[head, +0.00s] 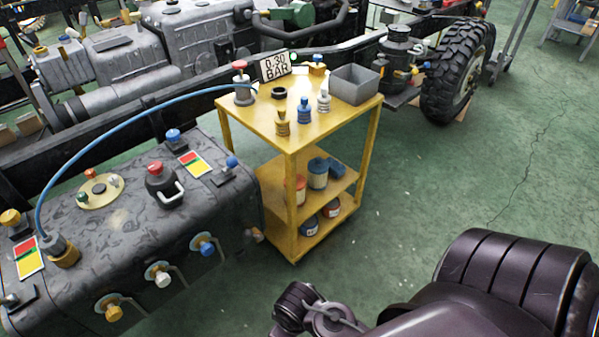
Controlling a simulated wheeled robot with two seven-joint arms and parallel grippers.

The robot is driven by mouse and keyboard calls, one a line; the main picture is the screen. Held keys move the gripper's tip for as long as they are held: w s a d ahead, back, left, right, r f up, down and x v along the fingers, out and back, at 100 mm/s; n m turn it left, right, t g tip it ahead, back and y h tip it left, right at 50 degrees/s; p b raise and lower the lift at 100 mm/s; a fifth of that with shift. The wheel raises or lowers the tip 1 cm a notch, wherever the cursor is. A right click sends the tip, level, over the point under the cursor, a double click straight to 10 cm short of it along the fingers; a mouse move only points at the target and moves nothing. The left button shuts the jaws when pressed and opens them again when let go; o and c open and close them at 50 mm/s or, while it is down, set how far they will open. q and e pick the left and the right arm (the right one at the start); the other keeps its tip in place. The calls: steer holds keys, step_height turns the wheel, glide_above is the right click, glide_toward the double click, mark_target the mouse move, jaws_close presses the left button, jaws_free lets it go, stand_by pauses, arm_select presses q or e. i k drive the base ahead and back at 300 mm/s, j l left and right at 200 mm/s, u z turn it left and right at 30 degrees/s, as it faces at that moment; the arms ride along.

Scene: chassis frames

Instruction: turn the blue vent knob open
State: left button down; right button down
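A dark grey tank (140,235) lies at the left. Several blue knobs show on it: one on the top at the back (173,136), one on a small block at the top right (232,163), and one on the front face (207,248) beside a white knob (162,277) and a yellow knob (114,312). I cannot tell which blue one is the vent knob. My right arm (470,290) comes in at the lower right; its dark end part (300,310) is right of the tank, apart from it, with fingers not clear. My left gripper is out of view.
A blue hose (105,112) arcs from the tank to a yellow cart (335,125) holding a gauge reading 0.30 BAR (275,67), fittings and a grey bin (355,85). A black chassis rail and a tyre (457,75) stand behind.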

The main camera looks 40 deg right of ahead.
mark_target(317, 58)
steer(key=z, duration=1.3)
